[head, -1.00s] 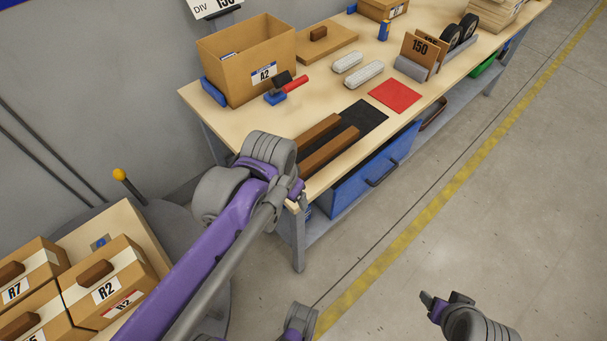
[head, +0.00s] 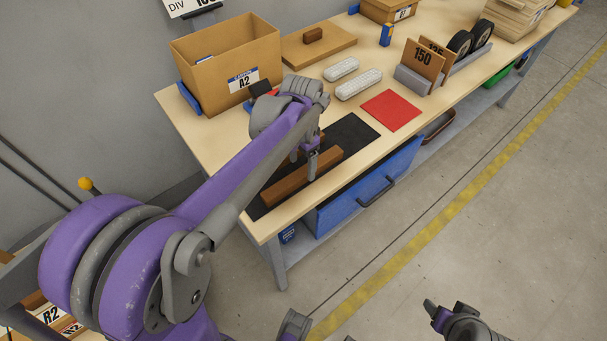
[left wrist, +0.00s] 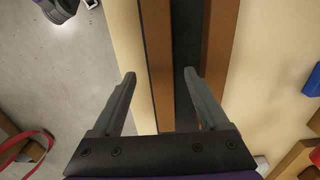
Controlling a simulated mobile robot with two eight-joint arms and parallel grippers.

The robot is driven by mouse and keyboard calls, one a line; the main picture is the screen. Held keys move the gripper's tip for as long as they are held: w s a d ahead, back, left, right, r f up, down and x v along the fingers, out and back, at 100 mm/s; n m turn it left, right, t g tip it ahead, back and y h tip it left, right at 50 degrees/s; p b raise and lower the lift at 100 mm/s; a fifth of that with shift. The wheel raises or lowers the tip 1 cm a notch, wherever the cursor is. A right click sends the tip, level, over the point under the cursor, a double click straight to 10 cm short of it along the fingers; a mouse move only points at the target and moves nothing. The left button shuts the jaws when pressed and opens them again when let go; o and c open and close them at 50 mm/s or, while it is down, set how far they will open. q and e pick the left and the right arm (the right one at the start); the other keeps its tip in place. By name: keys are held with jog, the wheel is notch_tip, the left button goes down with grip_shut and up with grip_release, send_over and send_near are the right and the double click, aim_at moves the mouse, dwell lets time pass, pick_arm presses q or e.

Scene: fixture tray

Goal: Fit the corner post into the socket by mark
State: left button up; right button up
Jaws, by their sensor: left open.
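Two brown bars that look like posts lie side by side on a black mat (head: 352,130) near the front edge of the workbench. The front bar (head: 300,177) shows in front; the rear bar is mostly hidden by my left arm. My left gripper (head: 304,166) is over the bars, fingers pointing down. In the left wrist view my left gripper (left wrist: 159,76) is open. One bar (left wrist: 158,65) runs between its fingers, apart from both; the other bar (left wrist: 217,40) passes behind the right finger. My right gripper (head: 436,306) hangs over the floor. I cannot make out a socket or its mark.
A box marked A2 (head: 220,65) stands at the back left of the bench. Two pale blocks (head: 358,84), a red mat (head: 391,110) and a rack with a 150 card (head: 423,60) lie to the right. The floor (head: 500,200) in front is clear.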

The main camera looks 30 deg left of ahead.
aim_at(304, 171)
pick_arm(q)
jog(key=f, duration=0.4)
jog(key=shift+w+f, duration=0.25)
jog(key=shift+w, duration=0.15)
grip_shut()
